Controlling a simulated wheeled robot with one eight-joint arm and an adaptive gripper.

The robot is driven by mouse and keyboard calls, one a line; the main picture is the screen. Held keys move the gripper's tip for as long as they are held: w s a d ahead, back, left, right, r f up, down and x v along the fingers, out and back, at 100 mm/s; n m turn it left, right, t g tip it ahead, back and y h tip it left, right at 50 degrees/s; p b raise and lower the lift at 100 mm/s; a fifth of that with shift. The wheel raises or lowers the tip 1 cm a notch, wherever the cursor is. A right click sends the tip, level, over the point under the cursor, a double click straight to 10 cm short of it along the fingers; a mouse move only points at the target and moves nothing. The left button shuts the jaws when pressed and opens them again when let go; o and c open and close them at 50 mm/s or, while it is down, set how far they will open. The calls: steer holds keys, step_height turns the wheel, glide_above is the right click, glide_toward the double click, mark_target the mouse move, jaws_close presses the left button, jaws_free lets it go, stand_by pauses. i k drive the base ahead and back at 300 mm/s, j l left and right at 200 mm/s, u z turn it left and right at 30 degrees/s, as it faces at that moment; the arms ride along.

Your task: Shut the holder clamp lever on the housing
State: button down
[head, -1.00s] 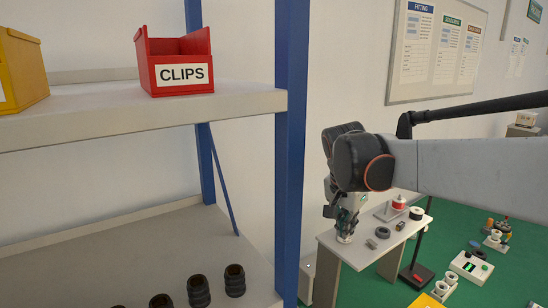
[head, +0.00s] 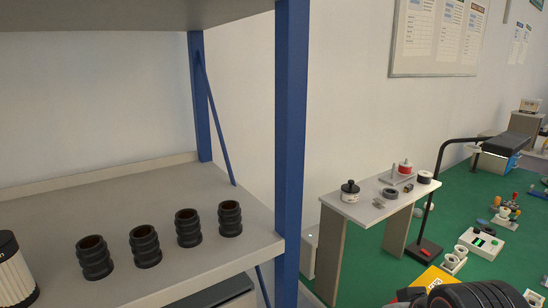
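No part labelled as the holder, its clamp lever or the housing can be made out for certain. A small white piece with a black knobbed top (head: 349,192) stands upright at the near left end of the grey bench (head: 350,212). A low grey fixture with an upright post (head: 394,178) stands farther back on the bench; whether it has a lever is too small to tell. A dark ring (head: 390,193) lies near it. A dark rounded part at the bottom right looks like my arm.
A blue shelf post (head: 291,150) stands between me and the bench. Several black ribbed sleeves (head: 188,228) stand on the lower shelf (head: 240,262). A red-topped spool (head: 405,168) is on the bench. A black lamp stand (head: 428,248) and a yellow labelled item (head: 435,277) are to the right.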

mark_target(518, 212)
steer(key=z, duration=1.45)
steer(key=l, duration=0.85)
steer(key=k+l+u, duration=0.1)
steer(key=l, duration=0.7)
steer(key=i+l, duration=0.4)
steer(key=i+l+u, duration=0.15)
steer(key=i+l, duration=0.2)
steer(key=l, duration=0.15)
steer(key=i+l, duration=0.35)
steer(key=l, duration=0.2)
steer(key=i+l, duration=0.15)
steer(key=i, duration=0.3)
steer(key=i+l+u, duration=0.15)
steer(key=i, duration=0.3)
steer(key=i+l, duration=0.15)
steer(key=i, duration=0.3)
steer(key=i+l+u, duration=0.1)
steer(key=i, duration=0.35)
steer(key=i+j, duration=0.1)
steer(key=i, duration=0.4)
steer(key=i+j+u, duration=0.1)
steer(key=i, duration=0.4)
steer(key=j, duration=0.3)
steer(key=k, duration=0.05)
